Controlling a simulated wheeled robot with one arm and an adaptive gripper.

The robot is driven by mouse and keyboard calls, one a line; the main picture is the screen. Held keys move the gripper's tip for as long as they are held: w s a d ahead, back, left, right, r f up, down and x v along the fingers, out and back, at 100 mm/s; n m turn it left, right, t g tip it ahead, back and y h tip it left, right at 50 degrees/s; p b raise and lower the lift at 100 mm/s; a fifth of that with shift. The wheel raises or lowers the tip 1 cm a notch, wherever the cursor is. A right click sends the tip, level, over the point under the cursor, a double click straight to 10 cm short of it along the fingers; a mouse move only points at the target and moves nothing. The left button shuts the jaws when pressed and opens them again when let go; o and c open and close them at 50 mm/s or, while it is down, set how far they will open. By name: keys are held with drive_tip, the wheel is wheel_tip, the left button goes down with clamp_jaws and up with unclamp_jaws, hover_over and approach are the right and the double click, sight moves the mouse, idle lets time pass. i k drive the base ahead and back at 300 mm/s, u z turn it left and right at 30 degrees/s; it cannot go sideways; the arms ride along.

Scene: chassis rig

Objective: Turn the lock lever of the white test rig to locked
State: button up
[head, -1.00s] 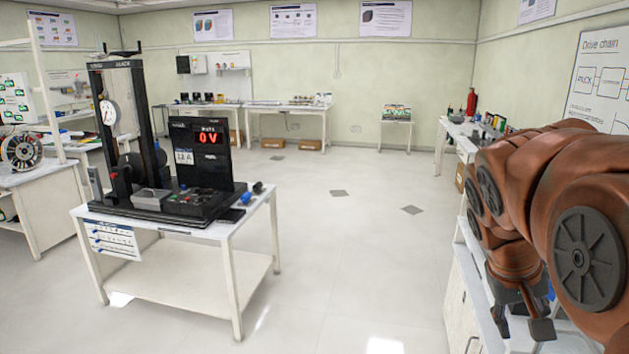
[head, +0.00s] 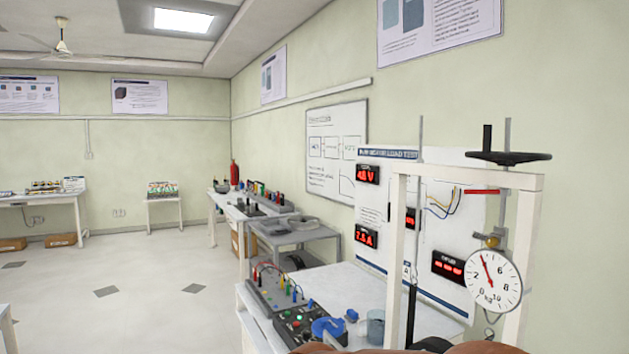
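The white test rig (head: 398,230) stands at the right on a white bench. Its upright frame carries a black handwheel (head: 508,157) on top and a round dial gauge (head: 494,281) hanging below. A short red bar (head: 482,191) lies roughly level under the handwheel; it may be the lock lever, but I cannot tell its setting. A small brass-coloured fitting (head: 489,240) sits just above the dial. The rig's lower part is cut off by the bottom edge. My gripper is out of view; only a brown strip of my arm shows at the bottom edge.
A white panel (head: 375,215) with red displays stands behind the rig. A control box (head: 300,330), a blue round object (head: 328,327) and a terminal box with leads (head: 275,290) crowd the bench (head: 345,285). Open floor (head: 150,270) lies to the left.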

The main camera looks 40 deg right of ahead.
sight(501, 191)
drive_tip(key=z, duration=2.35)
